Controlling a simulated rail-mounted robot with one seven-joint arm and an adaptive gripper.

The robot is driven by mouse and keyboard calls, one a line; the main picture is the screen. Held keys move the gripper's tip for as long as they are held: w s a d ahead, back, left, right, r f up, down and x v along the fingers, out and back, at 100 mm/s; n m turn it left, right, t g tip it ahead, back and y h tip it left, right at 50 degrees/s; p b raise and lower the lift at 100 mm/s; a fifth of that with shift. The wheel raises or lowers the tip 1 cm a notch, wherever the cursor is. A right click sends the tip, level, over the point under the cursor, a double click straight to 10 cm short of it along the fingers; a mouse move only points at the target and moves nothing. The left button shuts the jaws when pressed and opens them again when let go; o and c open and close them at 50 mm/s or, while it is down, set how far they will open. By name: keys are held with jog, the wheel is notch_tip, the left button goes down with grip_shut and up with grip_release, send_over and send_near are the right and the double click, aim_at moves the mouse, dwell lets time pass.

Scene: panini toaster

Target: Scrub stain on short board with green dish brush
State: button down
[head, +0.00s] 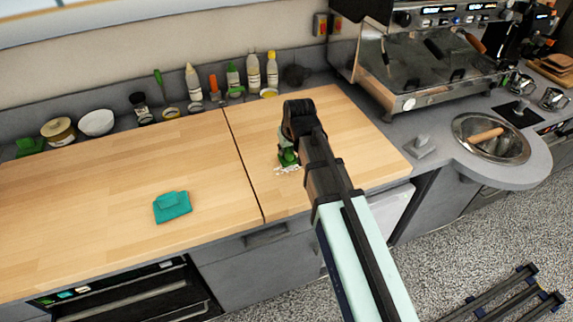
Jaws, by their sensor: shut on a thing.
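The short board (355,130) is the light wooden panel right of the dark seam. My gripper (284,139) is over its left half, pointing down, shut on the green dish brush (288,158). The arm and gripper hide most of the brush. Pale bristles or marks show just below the green part, at the board's surface; I cannot tell whether they touch it. No stain can be made out clearly; it may be hidden under the brush.
A teal folded cloth (172,206) lies on the long board (90,200) at left. Several bottles and jars, and a white bowl (96,122), line the back ledge. A metal machine (425,65) and a round sink (490,137) are at right. The short board's right half is clear.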

jog(key=shift+w+d, duration=0.35)
jog(key=shift+d, duration=0.5)
jog(key=shift+w+d, duration=0.35)
jog(key=shift+d, duration=0.5)
jog(key=shift+s+a, duration=0.3)
jog(key=shift+a, duration=0.4)
jog(key=shift+s+a, duration=0.3)
jog(key=shift+a, duration=0.4)
jog(key=shift+s+a, duration=0.3)
jog(key=shift+a, duration=0.4)
jog(key=shift+a, duration=0.15)
jog(key=shift+s+a+p, duration=0.15)
jog(key=shift+s+a, duration=0.2)
jog(key=shift+a, duration=0.45)
jog(key=shift+s+a+p, duration=0.15)
jog(key=shift+s+a, duration=0.2)
jog(key=shift+a, duration=0.45)
